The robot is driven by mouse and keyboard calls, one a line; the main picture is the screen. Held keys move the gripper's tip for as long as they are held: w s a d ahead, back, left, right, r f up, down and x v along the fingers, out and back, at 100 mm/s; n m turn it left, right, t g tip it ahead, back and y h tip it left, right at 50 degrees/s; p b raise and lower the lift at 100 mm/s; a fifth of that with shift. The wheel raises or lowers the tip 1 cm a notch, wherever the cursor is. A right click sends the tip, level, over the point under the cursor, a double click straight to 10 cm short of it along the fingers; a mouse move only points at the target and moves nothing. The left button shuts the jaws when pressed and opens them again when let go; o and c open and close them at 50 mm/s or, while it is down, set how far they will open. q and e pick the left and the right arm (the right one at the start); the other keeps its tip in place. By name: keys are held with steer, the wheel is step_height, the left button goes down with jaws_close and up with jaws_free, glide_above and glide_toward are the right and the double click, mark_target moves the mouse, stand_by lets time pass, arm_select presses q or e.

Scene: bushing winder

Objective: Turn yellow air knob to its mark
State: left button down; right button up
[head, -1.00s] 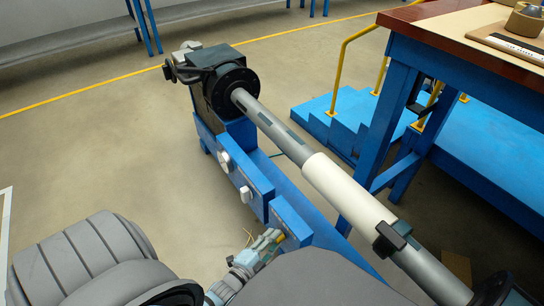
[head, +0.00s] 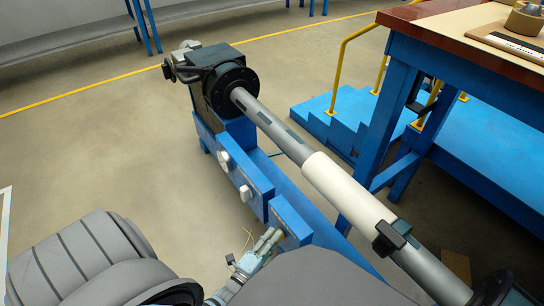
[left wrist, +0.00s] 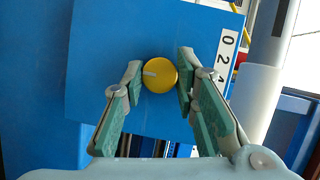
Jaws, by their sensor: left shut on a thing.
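The yellow air knob (left wrist: 159,75) sits on a blue panel (left wrist: 100,60) in the left wrist view. It is round, with a pale pointer line on its face pointing left. My left gripper (left wrist: 160,80) is shut on the knob, one green-padded finger on each side. A white scale strip (left wrist: 225,55) with dark numerals stands right of the knob, partly cut off by a finger. In the head view my left gripper (head: 271,239) is at the front box of the blue winder frame; the knob cannot be made out clearly there. My right gripper is not in view.
The winder's grey shaft with a white sleeve (head: 345,187) runs diagonally above the blue frame (head: 262,165). A blue table (head: 402,75) with a brown top and blue steps (head: 330,112) stand at right. Open floor lies left.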

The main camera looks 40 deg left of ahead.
arm_select(q)
steer(key=c, duration=1.3)
jaws_free()
steer(key=shift+d, duration=0.1)
steer(key=s, duration=0.8)
steer(key=s+d+r, duration=0.1)
steer(key=s, duration=0.3)
steer(key=shift+r, duration=0.1)
steer(key=shift+w, duration=0.1)
